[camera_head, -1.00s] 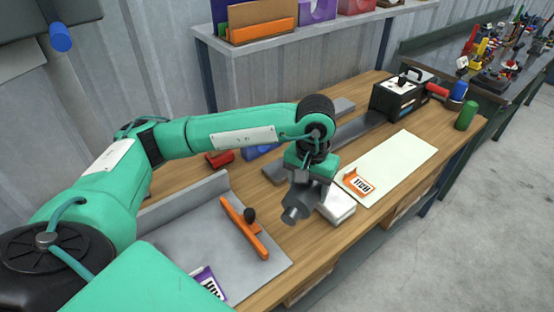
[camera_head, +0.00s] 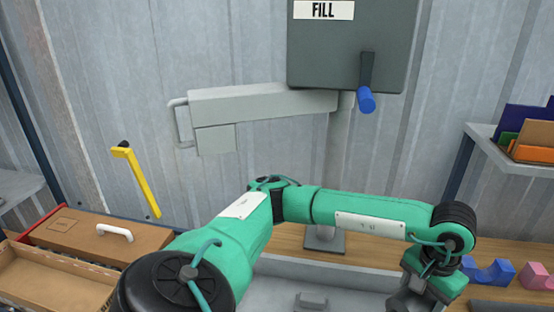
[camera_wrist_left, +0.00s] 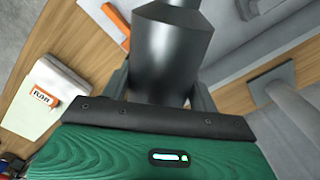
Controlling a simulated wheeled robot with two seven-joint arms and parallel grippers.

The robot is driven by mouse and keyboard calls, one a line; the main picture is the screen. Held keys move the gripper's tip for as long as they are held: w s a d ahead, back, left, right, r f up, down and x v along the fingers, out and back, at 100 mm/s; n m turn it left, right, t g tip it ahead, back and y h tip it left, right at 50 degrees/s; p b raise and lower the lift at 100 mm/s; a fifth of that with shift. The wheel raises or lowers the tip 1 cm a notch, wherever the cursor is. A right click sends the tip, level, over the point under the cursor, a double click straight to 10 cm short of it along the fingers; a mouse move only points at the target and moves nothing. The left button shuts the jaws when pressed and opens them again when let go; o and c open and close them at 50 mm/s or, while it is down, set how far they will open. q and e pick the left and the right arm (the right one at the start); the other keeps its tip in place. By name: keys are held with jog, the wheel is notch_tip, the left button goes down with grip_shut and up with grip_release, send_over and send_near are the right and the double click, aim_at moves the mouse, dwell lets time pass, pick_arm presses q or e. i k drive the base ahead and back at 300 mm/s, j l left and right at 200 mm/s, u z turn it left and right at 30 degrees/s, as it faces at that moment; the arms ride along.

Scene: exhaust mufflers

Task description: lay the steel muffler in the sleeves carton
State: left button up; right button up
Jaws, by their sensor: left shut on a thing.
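My left gripper (camera_wrist_left: 162,90) is shut on the steel muffler (camera_wrist_left: 172,48), a dark grey metal body with a narrower neck, in the left wrist view. In the head view the left gripper (camera_head: 420,288) is low at the right, and only part of the grey muffler shows at the bottom edge. An open brown carton (camera_head: 48,272) stands at the lower left of the head view, far from this gripper. No label is readable on it, so I cannot tell whether it is the sleeves carton. My right gripper is out of view.
A brown box with a white handle (camera_head: 114,232) and a yellow lever (camera_head: 137,180) are at the left. A grey machine marked FILL (camera_head: 345,45) stands behind my arm, above a grey tray (camera_head: 290,268). Blue (camera_head: 490,272) and pink (camera_head: 532,275) blocks lie at the right.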

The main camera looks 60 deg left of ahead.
aim_at(28, 283)
jog(key=k+j+u, duration=0.2)
jog(key=u, duration=0.25)
jog(key=k+j+u, duration=0.15)
jog(key=u, duration=0.35)
jog(key=j+u, duration=0.45)
jog(key=k+j+u, duration=0.1)
jog(key=j, duration=0.45)
jog(key=k+j+u, duration=0.15)
jog(key=j, duration=0.4)
jog(key=j+u, duration=0.1)
jog(key=j, duration=0.4)
jog(key=k, duration=0.05)
